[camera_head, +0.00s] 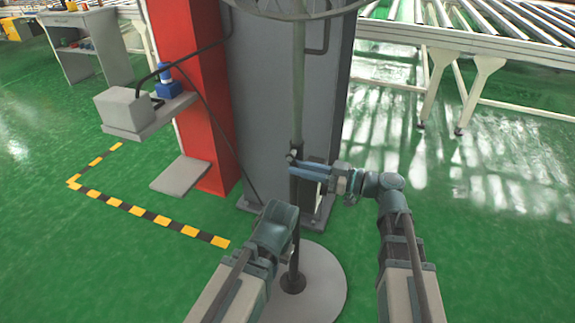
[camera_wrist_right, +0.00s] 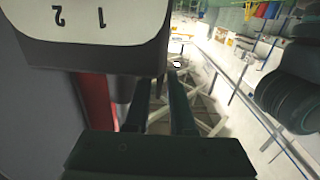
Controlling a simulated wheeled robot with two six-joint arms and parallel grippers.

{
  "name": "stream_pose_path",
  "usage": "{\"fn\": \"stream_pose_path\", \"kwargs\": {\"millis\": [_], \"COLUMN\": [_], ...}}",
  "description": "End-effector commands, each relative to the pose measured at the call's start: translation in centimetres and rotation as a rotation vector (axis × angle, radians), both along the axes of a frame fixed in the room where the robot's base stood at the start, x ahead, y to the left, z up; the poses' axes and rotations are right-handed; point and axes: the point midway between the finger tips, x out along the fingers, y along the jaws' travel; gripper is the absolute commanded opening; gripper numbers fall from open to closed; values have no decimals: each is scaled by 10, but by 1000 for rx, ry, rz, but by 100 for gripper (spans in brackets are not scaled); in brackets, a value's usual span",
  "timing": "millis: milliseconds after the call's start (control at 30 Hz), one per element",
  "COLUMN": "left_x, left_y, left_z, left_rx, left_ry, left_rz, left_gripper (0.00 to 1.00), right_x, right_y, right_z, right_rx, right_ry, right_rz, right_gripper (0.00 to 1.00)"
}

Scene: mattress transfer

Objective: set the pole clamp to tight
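A thin upright pole (camera_head: 298,90) rises from a round grey base plate (camera_head: 325,285), with a darker lower section. The pole clamp (camera_head: 293,156) is a small dark collar with a knob-like end on the pole; its setting is too small to read. My right gripper (camera_head: 291,170) reaches in from the right, its fingertips close to the pole just below the clamp. I cannot tell whether they touch it. In the right wrist view its two dark fingers (camera_wrist_right: 162,85) stand apart with nothing seen between them. My left arm ends low beside the pole; its gripper is hidden.
A grey pillar (camera_head: 255,75) and a red column (camera_head: 190,60) stand close behind the pole. A shelf with a grey box (camera_head: 122,106) is on the left. A roller conveyor (camera_head: 470,45) crosses the back right. In the right wrist view, a grey body bears a label (camera_wrist_right: 85,18) reading 1 and 2.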

Motion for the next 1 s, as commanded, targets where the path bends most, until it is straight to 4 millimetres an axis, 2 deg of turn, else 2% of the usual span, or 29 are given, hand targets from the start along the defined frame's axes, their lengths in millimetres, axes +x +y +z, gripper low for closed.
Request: {"fn": "stream_pose_path", "kwargs": {"millis": [100,300,667,800,1000], "left_x": [0,0,0,0,0], "left_y": [0,0,0,0,0], "left_z": [0,0,0,0,0], "left_rx": [0,0,0,0,0], "left_ry": [0,0,0,0,0], "left_rz": [0,0,0,0,0], "left_gripper": [0,0,0,0,0], "right_x": [6,11,12,12,12], "right_y": [18,33,36,36,36], "right_z": [0,0,0,0,0], "right_rx": [0,0,0,0,0], "right_ry": [0,0,0,0,0], "right_rz": [2,0,-1,-1,-1], "right_gripper": [22,22,22,0,0]}}
